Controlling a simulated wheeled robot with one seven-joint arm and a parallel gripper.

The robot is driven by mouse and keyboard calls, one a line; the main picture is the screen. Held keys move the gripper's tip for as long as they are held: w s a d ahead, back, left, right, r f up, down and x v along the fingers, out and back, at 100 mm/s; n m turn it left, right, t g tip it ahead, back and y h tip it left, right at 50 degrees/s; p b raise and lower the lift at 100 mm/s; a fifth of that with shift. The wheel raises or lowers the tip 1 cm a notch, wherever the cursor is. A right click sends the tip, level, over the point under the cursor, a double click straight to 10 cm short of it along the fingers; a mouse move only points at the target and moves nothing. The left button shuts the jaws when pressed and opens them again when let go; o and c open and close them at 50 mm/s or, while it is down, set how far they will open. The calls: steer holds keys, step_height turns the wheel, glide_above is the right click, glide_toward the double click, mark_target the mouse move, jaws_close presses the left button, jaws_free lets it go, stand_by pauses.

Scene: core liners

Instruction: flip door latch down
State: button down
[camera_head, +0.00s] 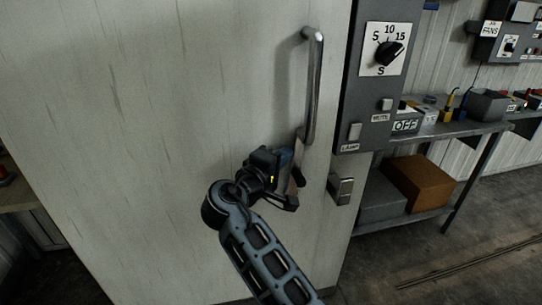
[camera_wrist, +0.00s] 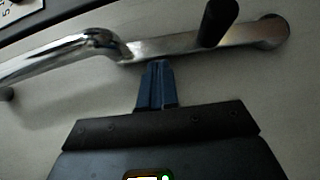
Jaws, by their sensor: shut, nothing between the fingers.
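A pale door (camera_head: 150,120) fills the left and middle of the head view. A vertical metal handle (camera_head: 315,85) is fixed to it near its right edge and shows chrome in the wrist view (camera_wrist: 60,58). Below the handle's lower end is a flat metal latch bar (camera_head: 299,146), partly hidden by my gripper. In the wrist view the latch bar (camera_wrist: 175,43) carries a dark knob (camera_wrist: 219,22). My gripper (camera_head: 296,170) is shut and empty; its blue fingertips (camera_wrist: 157,64) are close beside the bar. I cannot tell whether they touch it.
A grey metal fitting (camera_head: 341,188) sits at the door's right edge. A grey control panel (camera_head: 365,80) with a dial stands right of the door. Further right is a metal workbench (camera_head: 465,130) with a brown box (camera_head: 418,182) on its lower shelf. Floor at lower right is clear.

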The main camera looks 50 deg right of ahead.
steer(key=shift+s+d, duration=0.15)
steer(key=s+d+p, duration=0.1)
steer(key=d+m+y+p, duration=0.1)
steer(key=s+d+m+y+p, duration=0.1)
steer(key=d, duration=0.1)
steer(key=shift+s+r, duration=0.2)
steer(key=shift+s, duration=0.15)
steer(key=shift+s+d+f, duration=0.2)
steer(key=shift+s+d, duration=0.05)
steer(key=shift+d, duration=0.1)
steer(key=v, duration=0.7)
steer(key=shift+a+b, duration=0.3)
steer(key=shift+a, duration=0.1)
steer(key=shift+s+r, duration=0.1)
